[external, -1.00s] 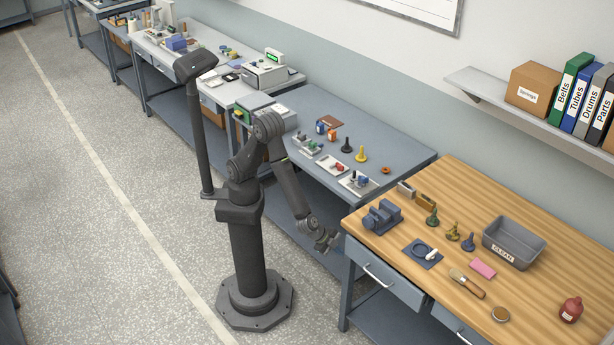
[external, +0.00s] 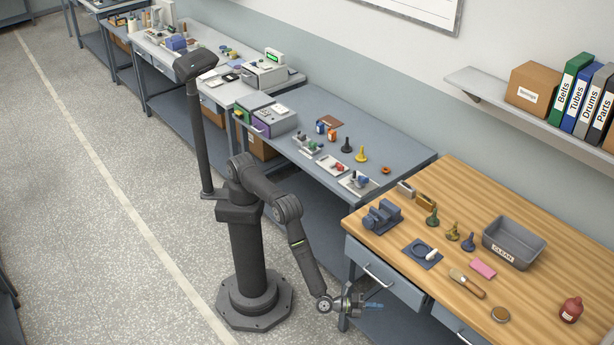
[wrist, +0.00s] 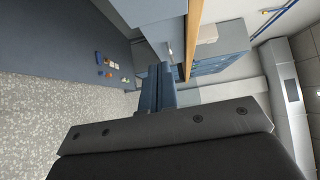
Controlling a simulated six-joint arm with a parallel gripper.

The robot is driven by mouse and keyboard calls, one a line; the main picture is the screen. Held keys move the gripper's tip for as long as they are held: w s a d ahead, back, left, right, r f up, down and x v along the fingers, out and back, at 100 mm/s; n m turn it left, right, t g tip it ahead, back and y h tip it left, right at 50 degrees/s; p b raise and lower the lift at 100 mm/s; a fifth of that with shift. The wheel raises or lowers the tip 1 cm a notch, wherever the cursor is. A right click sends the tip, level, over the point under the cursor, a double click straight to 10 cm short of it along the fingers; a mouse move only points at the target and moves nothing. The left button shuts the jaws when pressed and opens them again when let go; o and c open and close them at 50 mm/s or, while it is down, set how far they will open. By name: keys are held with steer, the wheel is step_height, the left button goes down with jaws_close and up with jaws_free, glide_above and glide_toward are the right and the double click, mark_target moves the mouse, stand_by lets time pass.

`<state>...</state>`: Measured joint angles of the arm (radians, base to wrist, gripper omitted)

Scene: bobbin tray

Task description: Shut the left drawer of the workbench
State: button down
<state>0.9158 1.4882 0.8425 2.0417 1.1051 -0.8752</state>
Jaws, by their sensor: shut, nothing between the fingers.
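The left drawer (external: 402,287) of the wood-topped workbench (external: 400,245) has a grey front with a pale bar handle (external: 378,276). How far it stands out cannot be told clearly. My gripper (external: 374,307) is low in front of the bench, below the drawer's handle in the picture, its fingers pointing right. In the wrist view my gripper's blue fingers (wrist: 157,88) are together and empty. Beyond them are a grey panel, probably the drawer front (wrist: 150,12), and the wooden edge (wrist: 193,38). I see no clear contact with the drawer.
A second drawer (external: 460,328) is to the right. The bench top holds a blue vise (external: 382,216), a grey bin (external: 513,243), a brush (external: 466,284) and a red bottle (external: 571,310). A bench leg (external: 346,290) stands near my gripper. The floor (external: 130,250) at left is open.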

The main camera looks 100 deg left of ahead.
mark_target(409, 296)
steer(key=shift+w+a, duration=0.45)
steer(key=shift+w, duration=1.7)
steer(key=shift+w+a, duration=0.4)
steer(key=shift+w, duration=1.7)
steer(key=shift+w+a, duration=0.45)
steer(key=shift+w, duration=1.7)
steer(key=shift+a, duration=0.1)
steer(key=shift+w+a, duration=1.65)
steer(key=shift+w, duration=0.05)
steer(key=s+d, duration=0.3)
steer(key=shift+s+d, duration=0.2)
steer(key=shift+d, duration=0.1)
steer(key=s, duration=1)
